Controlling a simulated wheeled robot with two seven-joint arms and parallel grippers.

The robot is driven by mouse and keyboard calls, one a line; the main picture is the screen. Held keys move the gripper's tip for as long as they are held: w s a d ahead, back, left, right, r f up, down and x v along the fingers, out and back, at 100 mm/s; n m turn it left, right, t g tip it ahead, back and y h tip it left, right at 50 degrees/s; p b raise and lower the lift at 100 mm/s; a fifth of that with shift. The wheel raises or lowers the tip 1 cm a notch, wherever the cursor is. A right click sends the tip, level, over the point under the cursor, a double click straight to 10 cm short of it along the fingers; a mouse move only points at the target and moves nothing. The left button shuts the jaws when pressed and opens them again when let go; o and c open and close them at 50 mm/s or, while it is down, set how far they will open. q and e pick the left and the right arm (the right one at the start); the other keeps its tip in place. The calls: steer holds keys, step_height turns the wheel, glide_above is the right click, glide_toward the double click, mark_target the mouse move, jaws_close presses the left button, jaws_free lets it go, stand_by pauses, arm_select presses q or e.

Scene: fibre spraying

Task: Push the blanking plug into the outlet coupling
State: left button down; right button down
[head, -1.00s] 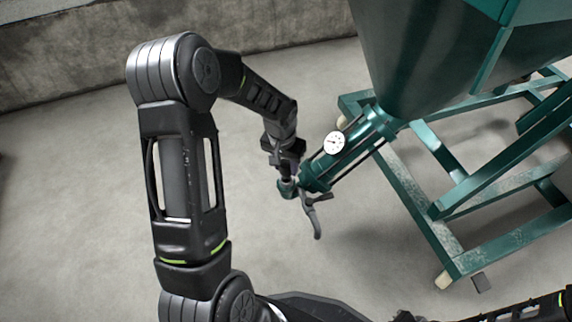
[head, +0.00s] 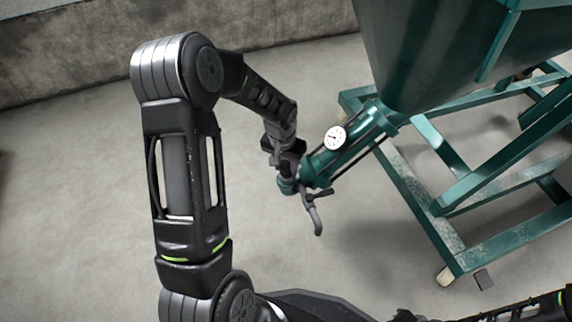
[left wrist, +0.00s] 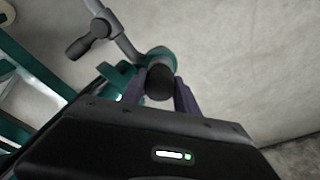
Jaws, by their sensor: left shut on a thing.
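My left gripper (head: 284,164) is at the lower end of the green pump and is shut on the blanking plug. In the left wrist view the plug is a dark round body (left wrist: 160,83) between the two fingers. The outlet coupling is a short green cylinder (head: 286,186) at the pump's end, just below the fingers. It also shows as a green round rim (left wrist: 161,57) right beyond the plug. The fingers cover much of the joint, so I cannot tell how deep the plug sits. My right gripper is not in view.
A green pump body (head: 348,152) with a white dial gauge (head: 335,138) runs up to a large hopper (head: 420,50) on a green frame (head: 430,225). A grey bent handle (head: 313,212) hangs beside the coupling. The concrete floor at left is clear.

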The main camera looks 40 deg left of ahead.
mark_target(285, 165)
arm_select(q)
steer(key=shift+f+b, duration=0.3)
steer(key=shift+f, duration=0.25)
steer(key=c, duration=0.8)
jaws_free()
steer(key=shift+c, duration=0.2)
steer(key=shift+r, duration=0.45)
steer(key=r+p, duration=0.1)
steer(key=r, duration=0.1)
steer(key=r+p, duration=0.1)
steer(key=r, duration=0.1)
steer(key=s+r+p, duration=0.1)
steer(key=r, duration=0.2)
steer(key=shift+s+d+p, duration=0.1)
steer(key=shift+p, duration=0.2)
steer(key=shift+s+f, duration=0.1)
